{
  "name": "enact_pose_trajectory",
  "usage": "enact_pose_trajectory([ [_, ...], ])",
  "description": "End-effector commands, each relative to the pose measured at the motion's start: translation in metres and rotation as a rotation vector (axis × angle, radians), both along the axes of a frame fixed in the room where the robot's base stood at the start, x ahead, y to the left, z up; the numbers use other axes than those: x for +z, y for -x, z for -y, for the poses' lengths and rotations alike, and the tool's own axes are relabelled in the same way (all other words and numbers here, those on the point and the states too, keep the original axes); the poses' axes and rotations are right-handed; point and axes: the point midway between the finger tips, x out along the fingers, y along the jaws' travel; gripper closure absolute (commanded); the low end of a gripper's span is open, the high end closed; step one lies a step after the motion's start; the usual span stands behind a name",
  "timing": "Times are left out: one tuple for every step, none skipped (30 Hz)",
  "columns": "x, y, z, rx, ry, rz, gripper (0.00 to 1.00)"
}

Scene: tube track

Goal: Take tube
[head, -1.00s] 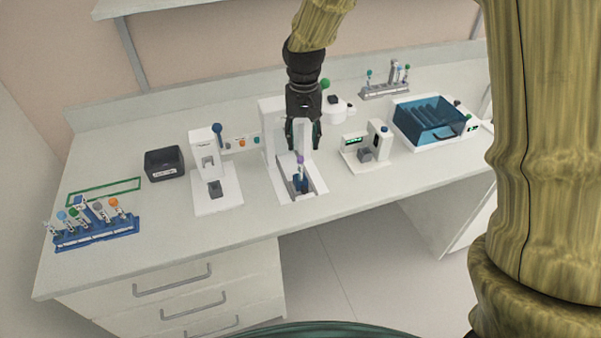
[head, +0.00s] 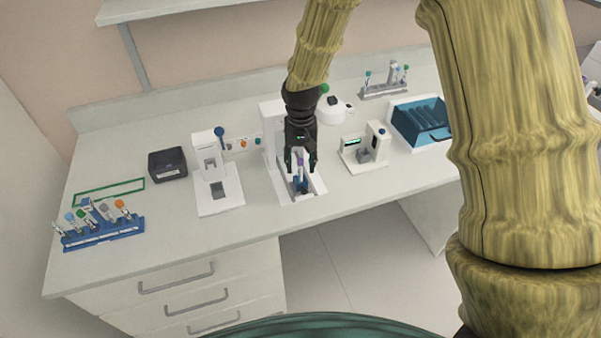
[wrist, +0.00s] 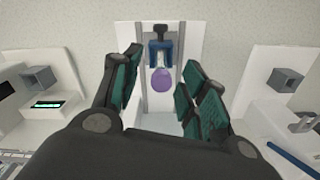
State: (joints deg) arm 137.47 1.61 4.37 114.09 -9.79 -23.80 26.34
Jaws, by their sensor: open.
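A tube with a purple cap (head: 299,156) stands in a dark blue holder (head: 301,185) on the white track device (head: 315,188) near the middle of the bench. The purple cap (wrist: 161,79) also shows in the wrist view, between and beyond the fingers. The tube's body is mostly hidden below its cap there. My gripper (head: 301,165) is open, pointing down over the tube, with its fingers to either side of the cap. I cannot tell whether either finger touches it. In the wrist view the green-padded fingers (wrist: 160,88) are apart.
A blue rack (head: 103,233) with several capped tubes stands at left. A dark box (head: 167,163) and a white device (head: 219,196) stand left of the track, another white device (head: 365,155) to its right.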

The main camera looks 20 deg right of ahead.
Motion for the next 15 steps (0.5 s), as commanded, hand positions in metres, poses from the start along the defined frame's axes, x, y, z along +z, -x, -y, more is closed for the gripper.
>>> enact_pose_trajectory([
  [-0.0005, -0.0001, 0.0, 0.0, 0.0, 0.0, 0.57],
  [-0.0008, -0.0002, 0.0, 0.0, 0.0, 0.001, 0.57],
  [-0.001, -0.0002, 0.0, 0.0, 0.0, 0.001, 0.57],
  [-0.0011, -0.0003, 0.0, 0.0, 0.0, 0.001, 0.57],
  [-0.0011, -0.0002, 0.0, 0.0, 0.0, 0.001, 0.57],
  [-0.0011, -0.0003, 0.0, 0.0, 0.0, 0.001, 0.57],
  [-0.0011, -0.0002, 0.0, 0.0, 0.0, 0.001, 0.57],
  [-0.0011, -0.0002, 0.0, 0.0, 0.0, 0.001, 0.59],
  [-0.0011, -0.0002, 0.0, 0.0, 0.0, 0.001, 0.66],
  [-0.001, -0.0002, 0.0, 0.0, 0.0, 0.001, 0.72],
  [-0.001, -0.0002, 0.0, 0.0, 0.0, 0.001, 0.77],
  [-0.001, -0.0002, 0.0, 0.0, 0.0, 0.001, 0.84],
  [-0.001, -0.0002, 0.0, 0.0, 0.0, 0.001, 0.9],
  [-0.001, -0.0002, 0.0, 0.0, 0.0, 0.001, 0.95],
  [-0.001, -0.0002, 0.0, 0.0, 0.0, 0.001, 0.97],
])
